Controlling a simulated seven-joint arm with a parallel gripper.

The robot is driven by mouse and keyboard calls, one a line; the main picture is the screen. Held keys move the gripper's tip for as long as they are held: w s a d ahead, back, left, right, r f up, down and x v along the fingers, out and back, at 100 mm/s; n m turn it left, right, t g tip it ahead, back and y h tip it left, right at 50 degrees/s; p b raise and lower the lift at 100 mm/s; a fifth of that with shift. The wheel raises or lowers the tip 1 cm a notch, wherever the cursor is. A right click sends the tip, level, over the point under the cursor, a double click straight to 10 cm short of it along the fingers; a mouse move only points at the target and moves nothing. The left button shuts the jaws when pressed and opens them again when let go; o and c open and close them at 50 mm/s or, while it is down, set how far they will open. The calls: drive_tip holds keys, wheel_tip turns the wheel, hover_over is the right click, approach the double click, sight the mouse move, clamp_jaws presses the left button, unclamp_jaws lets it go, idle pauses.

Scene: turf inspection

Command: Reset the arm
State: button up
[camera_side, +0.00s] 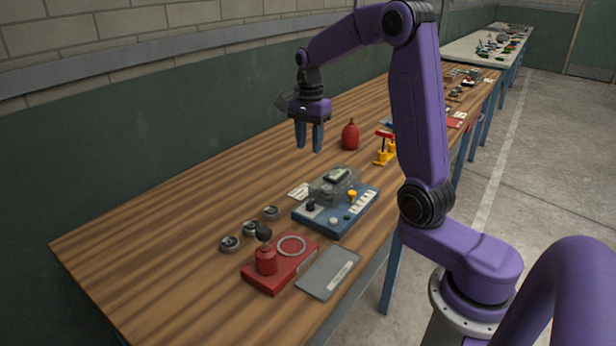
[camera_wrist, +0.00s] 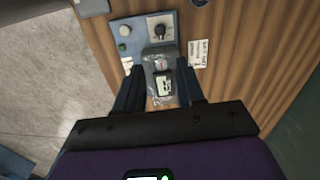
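My purple arm is bent high over the wooden table. My gripper (camera_side: 310,147) hangs above the table in the side view, fingers pointing down and apart, with nothing between them there. In the wrist view my gripper (camera_wrist: 159,72) shows its two dark fingers spread. A blue panel (camera_side: 327,224) with knobs and a clear-covered device (camera_side: 337,182) lies on the table below and nearer the camera. In the wrist view, the clear-covered device (camera_wrist: 161,80) appears between the fingers, and the blue panel (camera_wrist: 133,27) lies beyond it.
Several small round parts (camera_side: 250,228) lie left. A red bottle (camera_side: 350,135) and a yellow-red item (camera_side: 384,150) stand behind. The table's left is clear.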

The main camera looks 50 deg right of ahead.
drive_tip(key=s+a+n, duration=0.5)
drive_tip(key=a+n, duration=0.2)
drive_tip(key=a, duration=0.1)
drive_tip(key=s+a+n, duration=0.5)
drive_tip(key=a+n, duration=0.3)
drive_tip(key=s+a+f+n, duration=0.2)
drive_tip(key=s+f+n, duration=0.1)
drive_tip(key=s+n, duration=1.2)
drive_tip(key=s, duration=0.4)
drive_tip(key=shift+s+a, duration=0.2)
drive_tip(key=shift+s, duration=0.05)
